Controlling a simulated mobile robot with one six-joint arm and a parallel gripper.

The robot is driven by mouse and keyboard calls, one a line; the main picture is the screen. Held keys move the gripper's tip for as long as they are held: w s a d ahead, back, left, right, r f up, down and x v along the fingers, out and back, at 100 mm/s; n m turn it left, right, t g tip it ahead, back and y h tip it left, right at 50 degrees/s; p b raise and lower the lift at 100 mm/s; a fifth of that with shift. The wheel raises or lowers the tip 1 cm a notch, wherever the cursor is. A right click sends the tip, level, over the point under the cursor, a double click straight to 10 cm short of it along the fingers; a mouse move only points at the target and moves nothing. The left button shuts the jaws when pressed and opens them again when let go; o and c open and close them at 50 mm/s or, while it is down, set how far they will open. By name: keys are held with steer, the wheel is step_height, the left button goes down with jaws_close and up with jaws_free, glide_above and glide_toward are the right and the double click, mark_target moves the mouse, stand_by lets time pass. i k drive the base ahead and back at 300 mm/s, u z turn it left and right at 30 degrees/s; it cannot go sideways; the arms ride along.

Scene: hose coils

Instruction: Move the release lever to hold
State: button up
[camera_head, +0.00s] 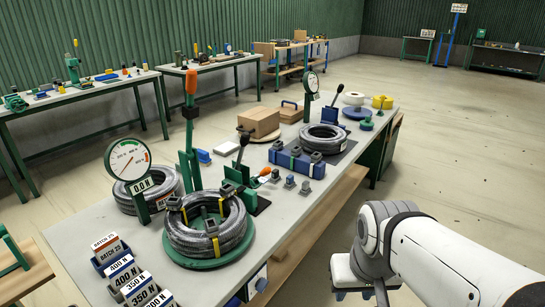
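No label that reads "release" or "hold" can be made out. A tall upright lever with an orange grip (190,82) rises from a green post (189,160) behind the front hose coil (206,230). Another black-knobbed lever (336,95) stands farther back by the second coil (323,139). My white arm enters at the lower right. My gripper (362,292) is partly cut off by the bottom edge, beside the bench and well apart from all levers; its fingers are unclear.
The bench (80,222) also carries a round dial gauge (129,160), a small far gauge (312,82), a cardboard box (259,121), a blue block (297,160) and labelled weight cards (123,272). Side tables stand at the left. Open floor lies to the right.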

mark_target(266, 171)
steer(key=z, duration=0.3)
steer(key=i, duration=0.9)
steer(key=u, duration=0.35)
